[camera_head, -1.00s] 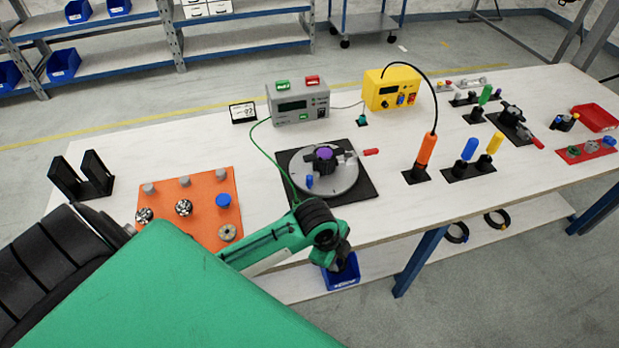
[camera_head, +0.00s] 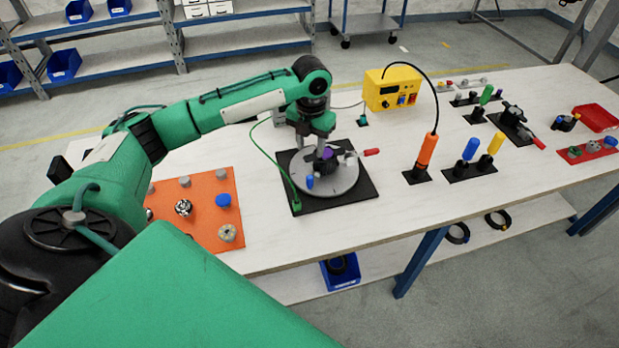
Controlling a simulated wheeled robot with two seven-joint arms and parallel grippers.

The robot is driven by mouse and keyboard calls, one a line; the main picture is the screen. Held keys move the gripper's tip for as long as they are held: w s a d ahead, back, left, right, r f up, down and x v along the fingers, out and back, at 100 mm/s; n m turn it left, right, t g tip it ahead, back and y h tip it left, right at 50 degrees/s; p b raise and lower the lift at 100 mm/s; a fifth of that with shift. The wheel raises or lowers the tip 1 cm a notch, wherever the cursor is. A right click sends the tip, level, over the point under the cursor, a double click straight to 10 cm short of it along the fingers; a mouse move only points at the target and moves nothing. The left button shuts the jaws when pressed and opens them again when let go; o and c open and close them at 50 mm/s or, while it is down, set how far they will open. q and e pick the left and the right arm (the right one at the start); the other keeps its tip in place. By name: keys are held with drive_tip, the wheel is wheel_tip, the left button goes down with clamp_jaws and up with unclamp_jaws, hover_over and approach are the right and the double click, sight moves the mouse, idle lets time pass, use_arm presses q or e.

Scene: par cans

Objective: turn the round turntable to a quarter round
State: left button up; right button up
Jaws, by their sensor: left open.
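The round grey turntable (camera_head: 338,183) sits on a black square base (camera_head: 365,191) in the middle of the table. On it are a purple-topped knob (camera_head: 327,153), a small blue peg (camera_head: 310,182) and a clamp with a red handle (camera_head: 371,152) pointing right. My left gripper (camera_head: 319,143) is open and points down over the back left part of the turntable, close to the purple-topped knob. I cannot tell if it touches anything. My right gripper is not in view.
An orange board (camera_head: 205,188) with several knobs lies left of the turntable. A yellow box (camera_head: 393,88) stands behind, its black cable running to an orange-handled tool (camera_head: 427,150). The white table (camera_head: 330,227) is clear in front.

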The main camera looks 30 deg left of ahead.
sight(309, 177)
use_arm(q)
drive_tip(key=f+p, duration=0.1)
drive_tip(key=f, duration=0.5)
drive_tip(key=f+p, duration=0.1)
drive_tip(key=f, duration=0.6)
drive_tip(key=shift+a+f, duration=0.2)
drive_tip(key=shift+f, duration=0.1)
clamp_jaws()
